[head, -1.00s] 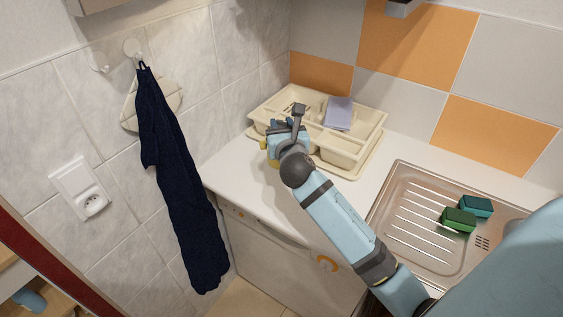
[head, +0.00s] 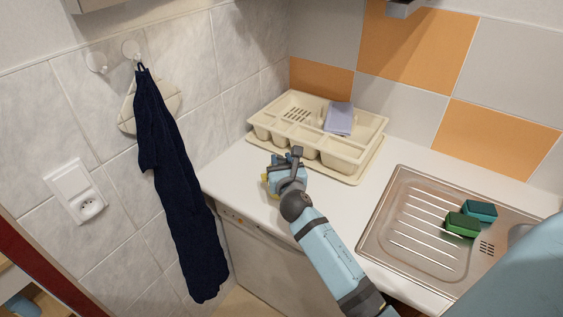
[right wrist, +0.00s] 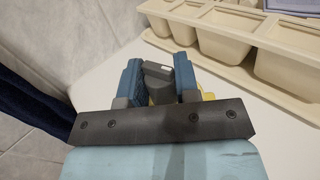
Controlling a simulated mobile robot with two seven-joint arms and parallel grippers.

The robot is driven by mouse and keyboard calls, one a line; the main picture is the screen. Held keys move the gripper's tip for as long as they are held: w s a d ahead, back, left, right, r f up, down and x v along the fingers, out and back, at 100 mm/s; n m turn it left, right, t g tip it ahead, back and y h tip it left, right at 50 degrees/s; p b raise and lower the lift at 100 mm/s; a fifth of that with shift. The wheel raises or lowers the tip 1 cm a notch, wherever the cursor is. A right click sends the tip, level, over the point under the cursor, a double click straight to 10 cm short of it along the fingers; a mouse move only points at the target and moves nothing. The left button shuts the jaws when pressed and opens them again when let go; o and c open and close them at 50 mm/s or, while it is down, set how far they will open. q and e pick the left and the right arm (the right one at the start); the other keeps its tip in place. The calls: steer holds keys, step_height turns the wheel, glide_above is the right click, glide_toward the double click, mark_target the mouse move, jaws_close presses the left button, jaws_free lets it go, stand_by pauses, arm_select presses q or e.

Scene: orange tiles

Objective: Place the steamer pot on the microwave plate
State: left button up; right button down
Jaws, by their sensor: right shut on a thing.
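My right gripper (head: 284,170) is over the white worktop, in front of the cream drying rack. In the right wrist view its blue fingers (right wrist: 158,82) are closed around a small dark grey thing (right wrist: 158,78) with a light patch on its end. A bit of yellow (right wrist: 207,96) shows beside the right finger, and in the head view a yellow edge shows at the gripper's left side. The fingers hide most of the held thing, so I cannot tell whether it is part of the steamer pot. I see no microwave plate. My left gripper is not in view.
The cream drying rack (head: 262,121) stands at the back with a lilac cloth (head: 339,118). A metal sink (head: 397,244) at the right holds green (head: 462,225) and teal (head: 480,210) sponges. A dark towel (head: 178,190) hangs at the left. The worktop (head: 229,176) is clear around the gripper.

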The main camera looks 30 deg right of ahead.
steer(key=c, duration=0.8)
jaws_free()
steer(key=shift+f, duration=0.1)
steer(key=shift+c, duration=0.2)
